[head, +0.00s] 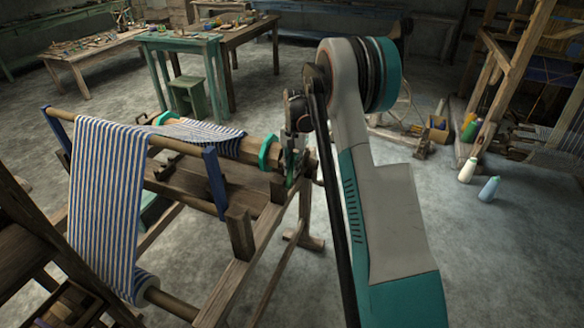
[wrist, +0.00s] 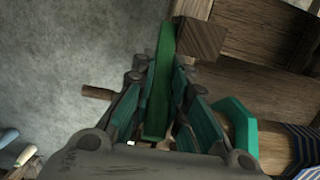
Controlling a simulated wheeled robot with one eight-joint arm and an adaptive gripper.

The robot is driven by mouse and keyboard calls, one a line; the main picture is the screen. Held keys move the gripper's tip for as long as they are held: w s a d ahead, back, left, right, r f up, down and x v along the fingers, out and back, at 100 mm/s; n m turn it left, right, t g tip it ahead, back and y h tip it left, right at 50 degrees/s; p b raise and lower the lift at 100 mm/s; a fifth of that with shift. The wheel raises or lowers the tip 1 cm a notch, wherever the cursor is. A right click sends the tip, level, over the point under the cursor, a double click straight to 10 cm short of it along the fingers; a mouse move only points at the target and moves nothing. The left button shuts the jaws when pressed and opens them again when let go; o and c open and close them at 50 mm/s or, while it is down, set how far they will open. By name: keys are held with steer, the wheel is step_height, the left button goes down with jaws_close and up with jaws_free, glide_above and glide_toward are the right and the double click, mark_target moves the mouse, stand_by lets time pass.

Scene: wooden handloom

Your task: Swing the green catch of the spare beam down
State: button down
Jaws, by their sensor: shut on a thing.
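The green catch (wrist: 160,85) is a long, flat green bar that runs up the middle of the wrist view. My gripper (wrist: 160,78) is shut on it, with a teal-padded finger along each side. Its upper end stands out past the fingertips, beside the end of a wooden block (wrist: 200,38). In the head view my gripper (head: 296,150) is at the right end of a wooden beam (head: 232,146) with a teal collar (head: 268,152). The catch is mostly hidden there by my gripper and arm.
Striped cloth (head: 105,190) hangs over the loom's front rail at left, near blue uprights (head: 214,180). A wooden post (head: 240,232) stands in front of my gripper. Open floor lies behind the loom.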

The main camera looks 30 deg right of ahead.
stand_by(0.3)
steer(key=c, duration=1.6)
jaws_free()
steer(key=shift+o, duration=0.2)
steer(key=r, duration=0.4)
steer(key=d+r, duration=0.1)
steer(key=r, duration=0.3)
steer(key=w+r, duration=0.1)
steer(key=r, duration=0.3)
steer(key=shift+d, duration=0.15)
